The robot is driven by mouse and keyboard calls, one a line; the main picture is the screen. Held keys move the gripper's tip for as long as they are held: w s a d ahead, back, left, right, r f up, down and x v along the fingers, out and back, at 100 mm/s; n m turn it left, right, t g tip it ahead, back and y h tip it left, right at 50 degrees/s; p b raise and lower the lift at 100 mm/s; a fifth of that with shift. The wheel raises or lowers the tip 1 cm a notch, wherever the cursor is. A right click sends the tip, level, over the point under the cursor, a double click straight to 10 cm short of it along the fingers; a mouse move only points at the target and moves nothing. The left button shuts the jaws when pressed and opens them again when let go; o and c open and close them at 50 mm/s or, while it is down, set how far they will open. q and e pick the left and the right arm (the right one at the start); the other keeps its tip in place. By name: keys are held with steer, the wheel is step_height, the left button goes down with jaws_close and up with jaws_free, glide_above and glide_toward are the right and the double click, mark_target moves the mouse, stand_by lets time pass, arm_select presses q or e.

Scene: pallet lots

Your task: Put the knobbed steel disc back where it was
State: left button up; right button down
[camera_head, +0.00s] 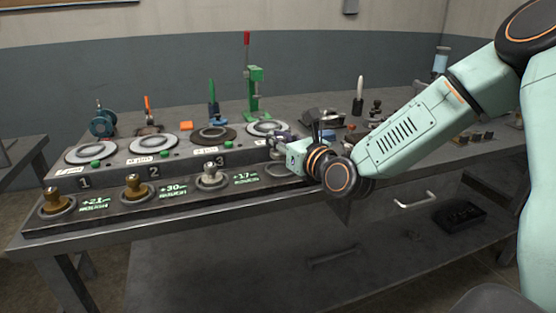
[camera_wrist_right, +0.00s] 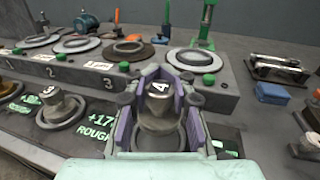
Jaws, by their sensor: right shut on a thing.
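My right gripper (camera_head: 283,147) is at the fourth station of the dark bench fixture, low over its front ledge. In the right wrist view its purple-lined fingers (camera_wrist_right: 160,105) are shut on a knobbed steel disc (camera_wrist_right: 160,123), which stands about upright between them. A round ring seat (camera_wrist_right: 152,143) shows around and below the disc; I cannot tell whether the disc touches it. A similar steel knobbed piece (camera_head: 210,175) sits at station 3, also seen in the wrist view (camera_wrist_right: 58,107). My left gripper is not in view.
Two brass knobbed pieces (camera_head: 57,200) (camera_head: 133,187) sit at stations 1 and 2. Ringed plates (camera_head: 91,151) line the raised step behind. A green stand with a red handle (camera_head: 255,90) rises behind station 4. A blue block (camera_wrist_right: 271,93) and small tools lie to the right.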

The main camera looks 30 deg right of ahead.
mark_target(278, 153)
steer(key=shift+s+f, duration=0.1)
steer(key=shift+f, duration=0.5)
step_height(278, 153, down, 2)
steer(key=shift+f+b, duration=0.15)
steer(key=shift+b, duration=0.55)
steer(key=shift+f, duration=0.2)
steer(key=c, duration=1.4)
jaws_free()
steer(key=shift+f, duration=0.1)
steer(key=shift+o, duration=1.3)
